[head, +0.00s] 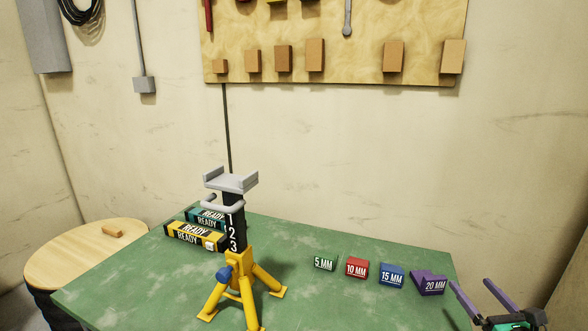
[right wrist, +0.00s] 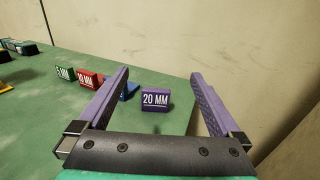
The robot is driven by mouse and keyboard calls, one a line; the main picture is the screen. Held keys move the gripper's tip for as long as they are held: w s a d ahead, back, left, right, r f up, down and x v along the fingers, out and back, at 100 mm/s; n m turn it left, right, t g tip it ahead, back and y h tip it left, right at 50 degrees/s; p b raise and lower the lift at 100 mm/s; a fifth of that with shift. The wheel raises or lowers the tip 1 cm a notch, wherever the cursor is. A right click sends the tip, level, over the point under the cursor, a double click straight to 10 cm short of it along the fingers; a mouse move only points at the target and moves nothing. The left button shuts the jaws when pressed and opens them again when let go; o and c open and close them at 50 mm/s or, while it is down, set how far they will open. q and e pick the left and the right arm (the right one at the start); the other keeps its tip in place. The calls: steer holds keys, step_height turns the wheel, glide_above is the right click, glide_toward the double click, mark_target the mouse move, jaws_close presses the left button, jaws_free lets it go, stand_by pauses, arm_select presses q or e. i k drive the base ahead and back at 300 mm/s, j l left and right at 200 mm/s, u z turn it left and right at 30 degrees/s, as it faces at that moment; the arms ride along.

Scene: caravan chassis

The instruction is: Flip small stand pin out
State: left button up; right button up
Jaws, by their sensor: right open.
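A small yellow stand (head: 239,258) with splayed legs stands upright on the green table in the head view. Its black post (head: 233,232) carries the numbers 1, 2 and 3 and a grey saddle on top. A blue-ended piece (head: 223,272), which looks like the pin, sticks out on the left of the yellow collar. A grey curved bar (head: 222,204) sits across the upper post. My right gripper (head: 470,283) is open and empty at the lower right, far from the stand. Its purple fingers also show in the right wrist view (right wrist: 160,73). My left gripper is not in view.
Blocks marked 5 MM (head: 325,263), 10 MM (head: 357,267), 15 MM (head: 392,275) and 20 MM (head: 430,284) stand between the stand and my right gripper. Two READY bars, yellow (head: 195,236) and teal (head: 206,216), lie behind the stand. A round wooden stool (head: 70,258) is left.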

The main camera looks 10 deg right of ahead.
mark_target(223, 274)
steer(key=k+j, duration=0.15)
steer(key=k, duration=0.7)
